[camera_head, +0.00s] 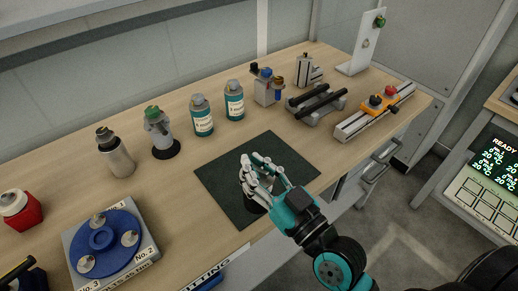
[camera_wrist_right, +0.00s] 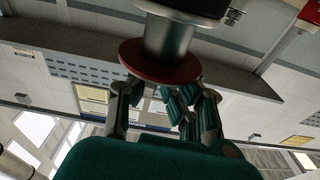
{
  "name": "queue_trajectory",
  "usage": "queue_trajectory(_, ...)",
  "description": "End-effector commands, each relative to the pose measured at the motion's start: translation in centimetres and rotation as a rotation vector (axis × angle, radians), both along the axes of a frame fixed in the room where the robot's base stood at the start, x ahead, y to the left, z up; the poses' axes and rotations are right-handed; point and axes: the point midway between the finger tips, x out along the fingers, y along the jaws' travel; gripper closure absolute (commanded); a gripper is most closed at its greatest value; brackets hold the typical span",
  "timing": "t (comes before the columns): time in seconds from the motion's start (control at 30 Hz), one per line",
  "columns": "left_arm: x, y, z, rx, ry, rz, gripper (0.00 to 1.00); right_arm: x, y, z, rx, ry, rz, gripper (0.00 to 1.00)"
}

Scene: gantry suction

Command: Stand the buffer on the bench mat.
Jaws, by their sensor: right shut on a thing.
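The dark green bench mat (camera_head: 222,185) lies on the front middle of the wooden bench. My right gripper (camera_head: 258,175) is over the mat, shut on the buffer. In the right wrist view the buffer (camera_wrist_right: 168,38) shows as a steel cylinder with a reddish-brown disc and a dark part at the top of the picture. The gripper's fingers (camera_wrist_right: 165,105) show beside the disc. In the head view the fingers hide most of the buffer, and its contact with the mat cannot be made out. My left gripper is not in view.
A steel bottle (camera_head: 116,157), a green-topped tool (camera_head: 157,125) on a black disc and two teal-labelled bottles (camera_head: 203,124) stand behind the mat. A blue round fixture (camera_head: 121,233) is at left. Clamps and an orange-marked rail (camera_head: 362,120) are at right.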

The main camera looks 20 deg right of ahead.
Motion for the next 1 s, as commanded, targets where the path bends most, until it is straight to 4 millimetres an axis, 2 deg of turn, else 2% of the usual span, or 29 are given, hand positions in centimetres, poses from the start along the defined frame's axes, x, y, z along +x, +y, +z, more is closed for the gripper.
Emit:
queue_trajectory(0.03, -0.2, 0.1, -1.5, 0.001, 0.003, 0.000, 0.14, 1.0, -0.4, -0.4, 0.006, -0.014, -0.005, 1.00)
queue_trajectory(0.17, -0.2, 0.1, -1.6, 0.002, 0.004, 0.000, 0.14, 3.8, -1.4, -0.2, 0.004, -0.010, -0.002, 1.00)
queue_trajectory(0.2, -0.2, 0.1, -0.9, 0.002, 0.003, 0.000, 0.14, 4.8, -1.7, 0.0, 0.002, -0.008, -0.001, 1.00)
queue_trajectory(0.3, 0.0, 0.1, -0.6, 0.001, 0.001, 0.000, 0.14, 7.1, -2.6, -0.3, 0.001, -0.007, -0.001, 1.00)
queue_trajectory(0.5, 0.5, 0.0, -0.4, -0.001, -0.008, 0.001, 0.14, 10.1, -3.7, -0.7, 0.003, -0.004, 0.000, 1.00)
queue_trajectory(0.63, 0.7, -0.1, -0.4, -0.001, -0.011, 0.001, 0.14, 10.8, -3.9, -0.9, 0.002, -0.003, 0.000, 1.00)
queue_trajectory(0.83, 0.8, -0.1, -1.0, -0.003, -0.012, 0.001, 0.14, 10.8, -3.9, -3.7, 0.003, 0.001, 0.001, 1.00)
queue_trajectory(1.0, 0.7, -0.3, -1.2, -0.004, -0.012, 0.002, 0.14, 10.8, -4.0, -4.5, 0.002, -0.003, 0.000, 1.00)
